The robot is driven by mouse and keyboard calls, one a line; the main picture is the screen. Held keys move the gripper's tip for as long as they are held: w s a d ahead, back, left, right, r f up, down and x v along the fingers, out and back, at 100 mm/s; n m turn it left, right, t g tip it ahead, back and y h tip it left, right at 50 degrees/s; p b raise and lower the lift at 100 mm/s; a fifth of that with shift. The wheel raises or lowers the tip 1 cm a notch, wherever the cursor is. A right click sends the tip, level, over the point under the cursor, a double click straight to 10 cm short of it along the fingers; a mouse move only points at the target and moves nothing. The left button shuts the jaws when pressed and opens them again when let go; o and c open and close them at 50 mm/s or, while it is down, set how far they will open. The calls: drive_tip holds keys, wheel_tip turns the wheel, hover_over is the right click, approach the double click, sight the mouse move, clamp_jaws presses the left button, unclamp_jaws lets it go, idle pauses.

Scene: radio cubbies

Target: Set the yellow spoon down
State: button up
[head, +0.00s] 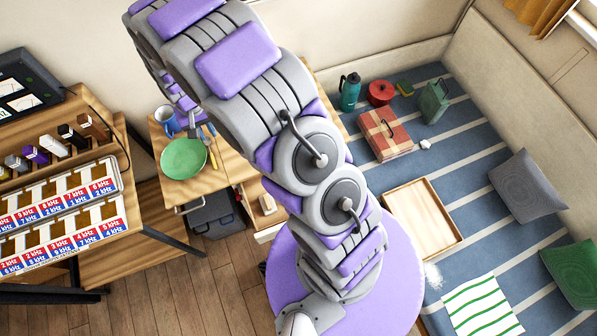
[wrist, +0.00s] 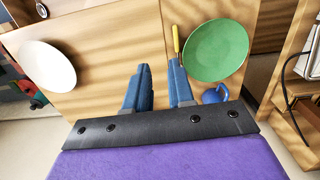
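The yellow spoon (wrist: 176,40) is in the wrist view, beside the left edge of the green plate (wrist: 216,50). It appears to lie on the wooden top, and its near end is by the tip of my right-hand finger. I cannot tell whether they touch. My gripper (wrist: 160,68) is open, with a clear gap between its two blue fingers and nothing in the gap. In the head view, the spoon (head: 213,160) shows just right of the green plate (head: 184,158), and my gripper (head: 206,134) is small and partly hidden by my arm.
A blue mug (head: 167,120) stands behind the plate and shows beside my gripper in the wrist view (wrist: 215,93). A white plate (wrist: 47,65) is at the left there. A shelf with labelled slots (head: 60,215) stands at left. Bare wood (wrist: 110,45) lies between the plates.

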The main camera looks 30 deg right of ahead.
drive_tip(key=s+d+r, duration=0.4)
drive_tip(key=s+r, duration=0.2)
drive_tip(key=r, duration=0.3)
drive_tip(key=s+d+r, duration=0.1)
drive_tip(key=s+r, duration=0.3)
drive_tip(key=s, duration=0.5)
drive_tip(key=s+d+r+n, duration=0.1)
drive_tip(key=s+r, duration=0.3)
drive_tip(key=s, duration=0.6)
drive_tip(key=s+d+r+n+g, duration=0.1)
drive_tip(key=s+d+r, duration=0.2)
drive_tip(key=s, duration=0.6)
drive_tip(key=shift+s+d+r, duration=0.2)
drive_tip(key=shift+s+r, duration=0.15)
drive_tip(key=shift+r, duration=0.25)
